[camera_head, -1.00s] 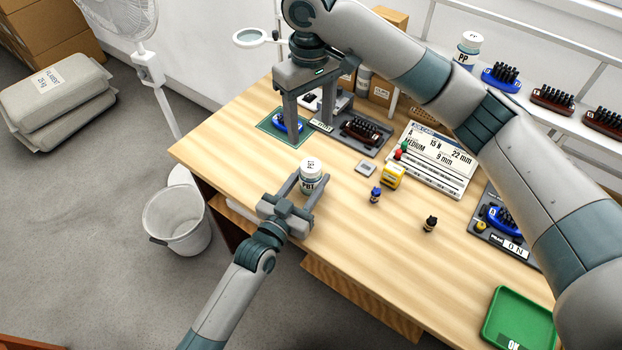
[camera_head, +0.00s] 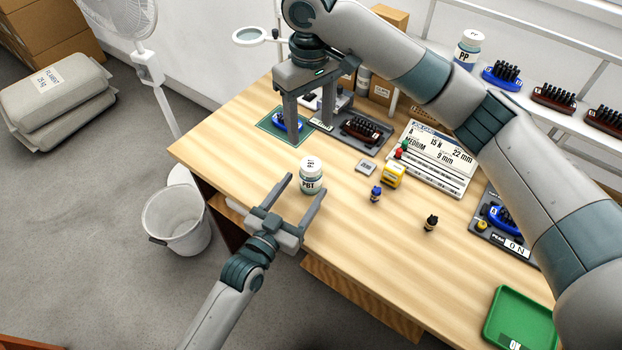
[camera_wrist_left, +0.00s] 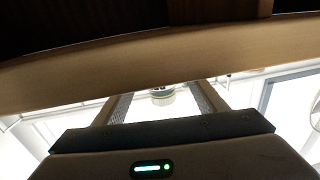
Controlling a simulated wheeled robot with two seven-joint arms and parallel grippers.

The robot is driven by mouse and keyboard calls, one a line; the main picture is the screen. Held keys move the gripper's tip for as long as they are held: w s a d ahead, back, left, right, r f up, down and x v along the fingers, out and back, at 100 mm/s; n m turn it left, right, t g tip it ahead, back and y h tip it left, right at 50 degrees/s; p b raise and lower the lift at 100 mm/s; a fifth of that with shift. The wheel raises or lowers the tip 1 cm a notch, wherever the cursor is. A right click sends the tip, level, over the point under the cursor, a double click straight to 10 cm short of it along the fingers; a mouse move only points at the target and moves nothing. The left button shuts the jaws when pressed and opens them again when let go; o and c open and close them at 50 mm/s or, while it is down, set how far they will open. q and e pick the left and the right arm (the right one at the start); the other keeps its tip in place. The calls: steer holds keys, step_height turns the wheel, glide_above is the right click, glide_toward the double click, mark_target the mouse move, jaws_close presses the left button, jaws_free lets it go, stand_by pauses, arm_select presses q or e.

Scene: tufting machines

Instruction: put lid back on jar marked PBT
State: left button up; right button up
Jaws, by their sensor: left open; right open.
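The PBT jar (camera_head: 311,184) stands upright near the table's left front edge. A white lid (camera_head: 311,164) sits on top of it and looks level; whether it is fully seated I cannot tell. My left gripper (camera_head: 305,185) is open, low at the table edge, its fingertips beside the jar's near side and holding nothing. The left wrist view shows a small part of the jar (camera_wrist_left: 162,93) between the two fingers.
A green tray (camera_head: 520,325) is at the front right. A white bucket (camera_head: 178,220) stands on the floor at left.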

arm_select(q)
steer(key=b+v, duration=0.1)
steer(key=v, duration=1.2)
steer(key=shift+b, duration=0.35)
